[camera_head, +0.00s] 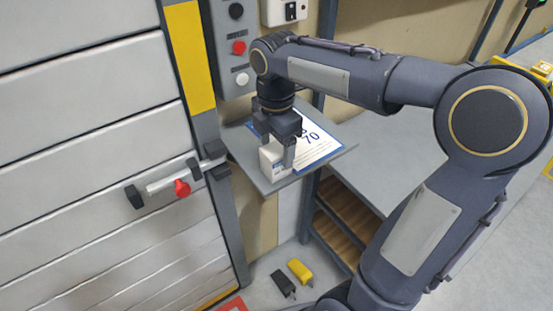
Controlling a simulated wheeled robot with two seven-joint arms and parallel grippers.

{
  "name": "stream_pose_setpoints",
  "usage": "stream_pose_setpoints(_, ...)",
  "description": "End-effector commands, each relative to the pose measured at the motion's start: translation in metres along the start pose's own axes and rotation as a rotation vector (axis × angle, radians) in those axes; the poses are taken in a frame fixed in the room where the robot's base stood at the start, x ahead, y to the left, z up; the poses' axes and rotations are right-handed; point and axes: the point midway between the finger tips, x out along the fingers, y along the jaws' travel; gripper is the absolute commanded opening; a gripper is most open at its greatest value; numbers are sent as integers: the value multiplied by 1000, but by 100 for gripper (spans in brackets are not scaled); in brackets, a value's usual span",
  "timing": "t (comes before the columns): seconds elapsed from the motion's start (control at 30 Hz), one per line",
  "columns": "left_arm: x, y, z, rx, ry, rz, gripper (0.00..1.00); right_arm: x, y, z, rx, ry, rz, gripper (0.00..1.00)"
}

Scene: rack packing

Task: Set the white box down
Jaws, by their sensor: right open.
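The white box (269,160) is small and stands upright on a small grey shelf (258,178) in the middle of the head view. My right gripper (281,151) is directly above it, pointing down, with its fingers at the box's sides. The jaws are open, and part of the box is hidden behind the near finger. Whether a finger touches the box cannot be told. My left gripper is out of view.
A white sheet with blue print (318,146) lies beside the box. A control panel (226,50) with buttons is behind. A shutter door (90,130) with a red-knobbed latch (182,188) is left. A grey bench (385,165) is right. Black and yellow items lie on the floor.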

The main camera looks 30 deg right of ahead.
Motion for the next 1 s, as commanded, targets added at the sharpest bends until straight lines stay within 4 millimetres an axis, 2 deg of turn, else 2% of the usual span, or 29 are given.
stream_pose_setpoints(0.2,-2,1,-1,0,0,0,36,32,-2,0,1,0,-4,71)
stream_pose_setpoints(0.5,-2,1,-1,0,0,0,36,38,-1,-1,2,1,0,71)
stream_pose_setpoints(0.9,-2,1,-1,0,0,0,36,37,-1,-1,2,1,0,20)
stream_pose_setpoints(1.0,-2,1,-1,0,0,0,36,37,-1,-1,2,1,1,14)
